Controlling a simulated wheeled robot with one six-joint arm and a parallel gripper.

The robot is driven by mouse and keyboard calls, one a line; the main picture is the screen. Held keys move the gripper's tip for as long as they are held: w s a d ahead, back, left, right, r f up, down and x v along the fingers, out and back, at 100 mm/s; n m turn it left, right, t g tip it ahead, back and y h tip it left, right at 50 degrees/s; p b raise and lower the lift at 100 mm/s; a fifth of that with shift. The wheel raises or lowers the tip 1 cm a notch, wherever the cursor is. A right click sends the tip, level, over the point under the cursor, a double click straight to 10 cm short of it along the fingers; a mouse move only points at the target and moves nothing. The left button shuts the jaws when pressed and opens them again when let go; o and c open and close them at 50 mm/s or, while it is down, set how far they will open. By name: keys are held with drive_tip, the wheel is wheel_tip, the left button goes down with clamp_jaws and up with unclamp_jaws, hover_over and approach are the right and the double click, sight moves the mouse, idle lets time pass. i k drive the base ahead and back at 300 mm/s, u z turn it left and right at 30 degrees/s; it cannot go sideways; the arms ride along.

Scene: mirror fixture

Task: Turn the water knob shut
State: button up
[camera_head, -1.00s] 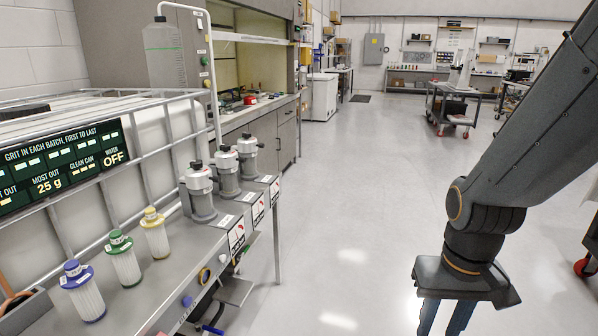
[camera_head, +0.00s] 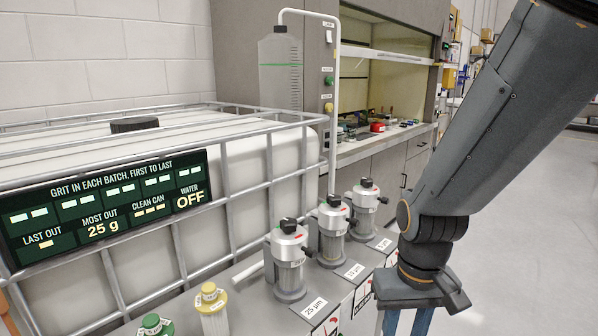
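I cannot pick out a water knob for certain in the current view. The front of the bench, where a round blue knob showed earlier, is below the lower edge of the picture. The dark display board (camera_head: 106,205) at the left reads "WATER OFF". My gripper (camera_head: 406,324) hangs at the lower right, in front of the bench's right end. Its two blue-grey fingers stand apart with a gap between them. Their tips are cut off by the lower edge. I see nothing held between the visible parts.
Three grey filter housings (camera_head: 288,262) with black top knobs stand in a row on the bench. A yellow-capped cartridge (camera_head: 211,305) and a green-capped one (camera_head: 153,325) stand left. A white caged tank (camera_head: 240,180) is behind. Free floor (camera_head: 530,220) lies right.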

sight(330, 80)
drive_tip(key=k, duration=0.55)
drive_tip(key=z, duration=0.8)
drive_tip(key=i, duration=0.85)
drive_tip(key=z, duration=0.7)
drive_tip(key=i, duration=0.95)
drive_tip(key=u, duration=0.9)
drive_tip(key=i, duration=1)
drive_tip(key=u, duration=1)
